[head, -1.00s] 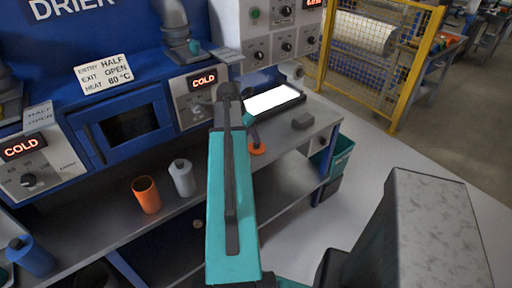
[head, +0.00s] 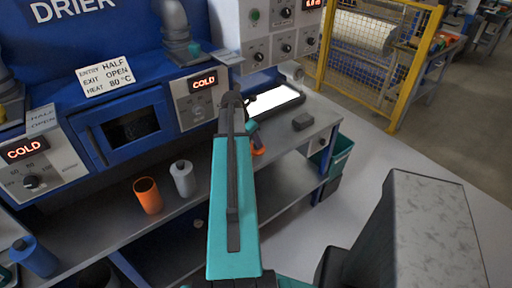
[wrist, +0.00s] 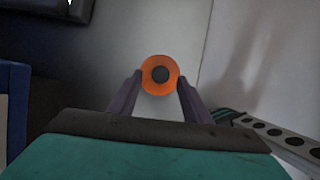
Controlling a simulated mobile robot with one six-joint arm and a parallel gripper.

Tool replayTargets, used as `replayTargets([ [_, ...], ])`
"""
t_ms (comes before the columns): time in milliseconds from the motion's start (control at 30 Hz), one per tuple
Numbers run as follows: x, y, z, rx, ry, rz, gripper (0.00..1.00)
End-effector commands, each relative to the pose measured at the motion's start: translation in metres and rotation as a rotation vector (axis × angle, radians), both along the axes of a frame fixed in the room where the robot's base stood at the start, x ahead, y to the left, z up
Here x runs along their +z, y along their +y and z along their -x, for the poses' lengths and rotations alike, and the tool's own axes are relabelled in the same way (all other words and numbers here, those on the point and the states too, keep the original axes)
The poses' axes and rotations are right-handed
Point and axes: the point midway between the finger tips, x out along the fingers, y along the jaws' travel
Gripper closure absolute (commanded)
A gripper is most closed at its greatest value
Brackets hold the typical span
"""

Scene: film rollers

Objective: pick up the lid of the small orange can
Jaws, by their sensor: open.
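The orange lid (wrist: 153,86) shows in the wrist view as a flat orange disc with a dark round knob (wrist: 160,74) in its middle. It lies on the grey bench top. My gripper (wrist: 159,78) is open, with one finger on each side of the lid's near part; I cannot tell if they touch it. In the head view a bit of the orange lid (head: 259,151) shows just right of my arm, and my gripper is mostly hidden there. An open orange can (head: 148,196) stands on the bench to the left.
A grey can (head: 183,179) stands beside the orange can, and a blue can (head: 35,257) at the lower left. A lit white panel (head: 276,101) and a small grey block (head: 302,122) are near the lid. The blue drier stands behind.

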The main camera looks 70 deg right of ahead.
Motion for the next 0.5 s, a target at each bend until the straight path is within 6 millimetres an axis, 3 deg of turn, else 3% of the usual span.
replayTargets([
  [300, -0.021, -0.009, 0.004, 0.0, -0.001, 0.0, 0.56],
  [500, -0.024, -0.009, 0.004, 0.0, 0.0, 0.001, 0.56],
])
